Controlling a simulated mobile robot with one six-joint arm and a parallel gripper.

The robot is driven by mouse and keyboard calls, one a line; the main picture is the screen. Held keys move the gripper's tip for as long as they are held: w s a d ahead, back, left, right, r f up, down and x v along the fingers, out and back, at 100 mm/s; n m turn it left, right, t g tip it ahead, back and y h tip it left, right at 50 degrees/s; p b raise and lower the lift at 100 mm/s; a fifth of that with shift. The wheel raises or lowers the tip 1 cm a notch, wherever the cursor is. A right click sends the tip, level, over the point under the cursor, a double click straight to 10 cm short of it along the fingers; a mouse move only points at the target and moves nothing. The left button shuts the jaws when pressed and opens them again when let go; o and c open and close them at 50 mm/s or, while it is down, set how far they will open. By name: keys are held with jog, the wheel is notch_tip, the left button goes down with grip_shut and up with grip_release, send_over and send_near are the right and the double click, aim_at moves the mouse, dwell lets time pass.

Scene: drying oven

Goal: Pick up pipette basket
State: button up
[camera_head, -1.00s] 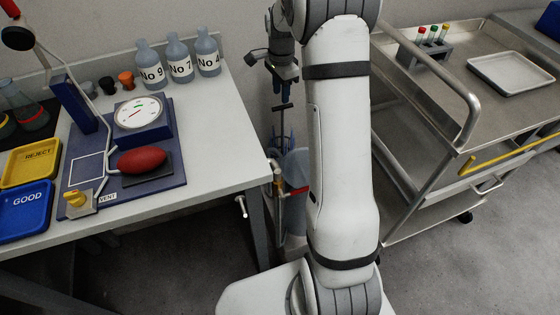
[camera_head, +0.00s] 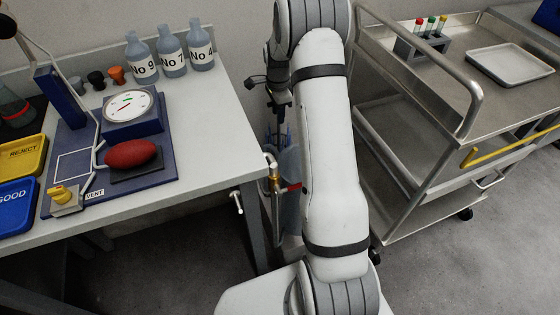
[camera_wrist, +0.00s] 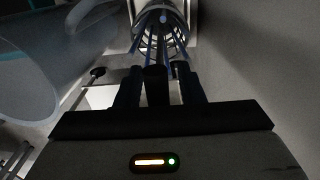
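The pipette basket (camera_wrist: 160,42) shows at the top of the wrist view as a round frame with thin blue rods, ahead of my fingers. I cannot tell whether that piece is part of the basket handle.
The bench (camera_head: 205,150) at left carries bottles (camera_head: 172,55), a dial gauge (camera_head: 130,107), a red bulb (camera_head: 131,153), and yellow (camera_head: 22,158) and blue (camera_head: 18,205) trays. A pipe with a valve (camera_head: 273,178) stands by its edge. A steel trolley (camera_head: 430,95) stands right.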

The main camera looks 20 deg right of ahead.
jog(key=shift+r, duration=0.1)
jog(key=shift+c, duration=0.3)
grip_shut()
dwell(0.9)
